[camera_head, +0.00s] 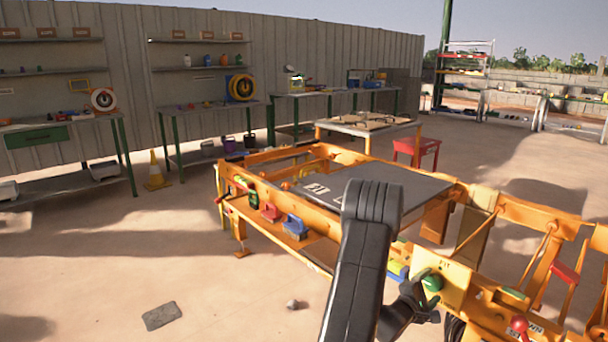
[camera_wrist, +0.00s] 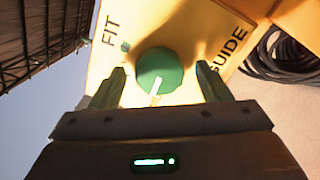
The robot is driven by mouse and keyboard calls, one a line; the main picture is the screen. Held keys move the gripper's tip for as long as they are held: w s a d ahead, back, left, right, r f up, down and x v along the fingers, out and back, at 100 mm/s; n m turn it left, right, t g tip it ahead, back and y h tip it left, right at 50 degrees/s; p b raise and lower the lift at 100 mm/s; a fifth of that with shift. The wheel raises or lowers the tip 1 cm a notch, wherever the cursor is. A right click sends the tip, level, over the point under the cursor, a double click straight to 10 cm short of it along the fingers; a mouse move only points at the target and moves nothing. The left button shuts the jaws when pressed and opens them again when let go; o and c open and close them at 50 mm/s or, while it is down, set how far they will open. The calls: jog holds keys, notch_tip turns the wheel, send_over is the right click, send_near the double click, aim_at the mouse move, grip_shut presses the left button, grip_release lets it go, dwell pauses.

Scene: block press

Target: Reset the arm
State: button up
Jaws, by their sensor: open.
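My gripper (camera_wrist: 160,72) is open in the wrist view, with one greenish finger on each side of a round green knob (camera_wrist: 160,78). Gaps show between the knob and both fingers in this view. The knob has a pale pointer mark and sits on a yellow panel (camera_wrist: 150,32) lettered FIT and GUIDE. In the head view my gripper (camera_head: 418,292) is low at right of centre, close by the green knob (camera_head: 432,283) on the panel (camera_head: 456,284). My arm reaches up and across the middle there. The fingertips are hard to make out in the head view.
The orange press frame (camera_head: 262,220) with a dark plate (camera_head: 385,183) stands beyond my arm. A red-tipped lever (camera_head: 519,324) is right of the panel. Dark coiled cable (camera_wrist: 285,65) lies behind the panel. Open floor is at left, with a loose grey slab (camera_head: 161,315).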

jog(key=v, duration=1.3)
jog(key=x, duration=1.3)
jog(key=shift+w+d, duration=0.15)
jog(key=shift+d, duration=0.1)
jog(key=shift+w+d+f, duration=0.1)
jog(key=shift+w+d, duration=0.05)
jog(key=m+b, duration=0.2)
jog(key=m, duration=0.3)
jog(key=m+b, duration=0.1)
jog(key=m, duration=0.5)
jog(key=m+b, duration=0.1)
jog(key=m, duration=0.9)
jog(key=shift+m, duration=0.4)
jog(key=shift+a, duration=0.2)
